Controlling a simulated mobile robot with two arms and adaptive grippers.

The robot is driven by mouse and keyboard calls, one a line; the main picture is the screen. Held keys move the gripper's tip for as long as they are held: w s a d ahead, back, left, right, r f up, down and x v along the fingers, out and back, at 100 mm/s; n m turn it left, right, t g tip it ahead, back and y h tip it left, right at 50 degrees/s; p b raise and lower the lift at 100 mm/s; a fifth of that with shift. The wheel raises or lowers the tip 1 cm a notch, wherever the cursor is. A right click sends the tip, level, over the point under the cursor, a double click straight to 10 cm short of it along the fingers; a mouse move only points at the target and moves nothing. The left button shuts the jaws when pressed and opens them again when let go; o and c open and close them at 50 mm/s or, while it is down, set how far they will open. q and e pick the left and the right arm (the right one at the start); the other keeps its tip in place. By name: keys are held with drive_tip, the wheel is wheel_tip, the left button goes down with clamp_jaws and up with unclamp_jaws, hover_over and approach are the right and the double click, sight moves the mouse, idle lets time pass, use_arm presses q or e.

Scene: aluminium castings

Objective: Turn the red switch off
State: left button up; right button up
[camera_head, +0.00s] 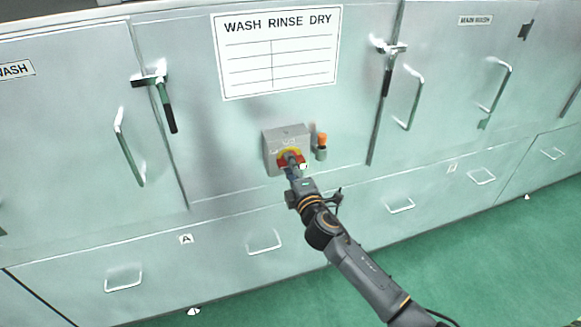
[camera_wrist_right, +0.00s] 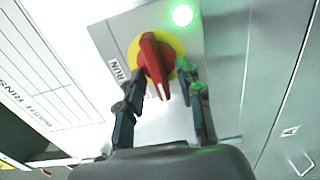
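The red switch (camera_head: 284,162) is a rotary handle on a yellow disc, on the front of a grey box (camera_head: 287,134) on the washer panel. In the right wrist view the red handle (camera_wrist_right: 153,62) sits on its yellow disc (camera_wrist_right: 174,44), with a RUN label (camera_wrist_right: 117,69) beside it and a lit green lamp (camera_wrist_right: 182,15) near it. My right gripper (camera_head: 292,166) is at the switch; its fingers (camera_wrist_right: 163,80) stand apart on either side of the handle. The left finger is close to it; contact is unclear. A gap shows at the right finger. My left gripper is not in view.
A small orange-topped part (camera_head: 322,141) sits just right of the box. Latch handles (camera_head: 166,103) and (camera_head: 389,65) flank the panel, and a WASH RINSE DRY sign (camera_head: 277,52) is above. Drawer handles (camera_head: 264,242) run below. Green floor (camera_head: 480,260) is clear in front.

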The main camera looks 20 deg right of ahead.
drive_tip(key=s, duration=1.2)
drive_tip(key=shift+d, duration=0.25)
drive_tip(key=s+d+f+m+g, duration=0.1)
drive_tip(key=s+f+m+g, duration=0.2)
drive_tip(key=f, duration=0.9)
drive_tip(key=s+d+f+m+g+h, duration=0.1)
drive_tip(key=s+d+f+m+g, duration=0.3)
drive_tip(key=f, duration=0.8)
drive_tip(key=s+a+f+g, duration=0.15)
drive_tip(key=s+f, duration=0.35)
drive_tip(key=f, duration=0.6)
drive_tip(key=s+f+m+g, duration=0.2)
drive_tip(key=s+f, duration=0.5)
drive_tip(key=s, duration=0.4)
drive_tip(key=s+f+m+g, duration=0.3)
drive_tip(key=s+f, duration=0.4)
drive_tip(key=s, duration=0.5)
drive_tip(key=s+f+m+g, duration=0.3)
drive_tip(key=s+f, duration=0.4)
drive_tip(key=s, duration=0.5)
drive_tip(key=shift+s+d+m, duration=0.25)
drive_tip(key=shift+d+m, duration=0.05)
drive_tip(key=shift+m, duration=0.3)
drive_tip(key=shift+s+g, duration=0.1)
drive_tip(key=shift+g, duration=0.15)
